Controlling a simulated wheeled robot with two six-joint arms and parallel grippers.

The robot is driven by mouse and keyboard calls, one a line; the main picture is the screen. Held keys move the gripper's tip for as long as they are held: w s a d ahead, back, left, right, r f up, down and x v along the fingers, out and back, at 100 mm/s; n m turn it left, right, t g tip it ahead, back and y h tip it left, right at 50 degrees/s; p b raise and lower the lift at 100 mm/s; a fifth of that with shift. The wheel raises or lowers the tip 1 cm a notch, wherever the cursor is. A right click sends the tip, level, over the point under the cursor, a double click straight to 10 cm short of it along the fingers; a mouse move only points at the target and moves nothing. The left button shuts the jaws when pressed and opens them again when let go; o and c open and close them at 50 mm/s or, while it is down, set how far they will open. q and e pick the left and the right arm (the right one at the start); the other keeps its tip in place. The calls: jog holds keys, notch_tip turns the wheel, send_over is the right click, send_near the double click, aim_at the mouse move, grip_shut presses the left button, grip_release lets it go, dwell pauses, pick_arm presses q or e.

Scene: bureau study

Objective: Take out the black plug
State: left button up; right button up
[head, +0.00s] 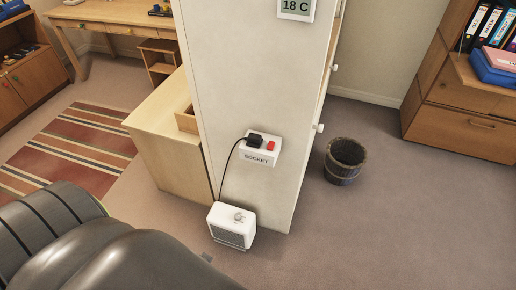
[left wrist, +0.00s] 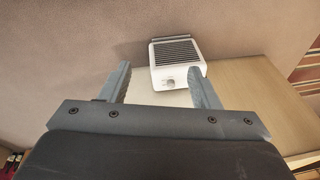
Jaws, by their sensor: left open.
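The black plug (head: 254,140) sits in the left part of a white socket box (head: 261,150) labelled SOCKET, on the face of a tall white cabinet. A red switch (head: 270,146) is to its right. A black cord (head: 225,172) runs from the plug down to a white heater (head: 231,226) on the floor. My left gripper (left wrist: 159,76) is open, its two fingers apart with nothing held. The heater (left wrist: 177,65) shows upside down beyond and between its fingertips. The plug is not in the left wrist view. My right gripper is not in view.
The tall white cabinet (head: 240,80) has a display reading 18 C (head: 296,8). A light wooden cabinet (head: 168,142) adjoins it at left. A wastebasket (head: 345,160) stands at right. Carpet in front right is clear.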

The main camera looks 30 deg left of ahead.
pick_arm(q)
jog(key=w+a+r+n+t+b, duration=0.1)
jog(key=w+a+r+b, duration=0.2)
jog(key=w+r, duration=1.55)
jog(key=w+a+r+n+t+b, duration=0.1)
jog(key=w+a+r+b, duration=0.1)
jog(key=w+r, duration=1.65)
jog(key=b, duration=0.7)
send_near(255, 135)
jog(key=x, duration=0.4)
jog(key=shift+a, duration=0.2)
jog(key=b+x, duration=0.1)
jog(key=x, duration=0.5)
jog(key=shift+w+d+f, duration=0.15)
jog(key=shift+f, duration=0.05)
jog(key=c, duration=0.4)
jog(key=shift+r, duration=0.1)
jog(key=c, duration=0.4)
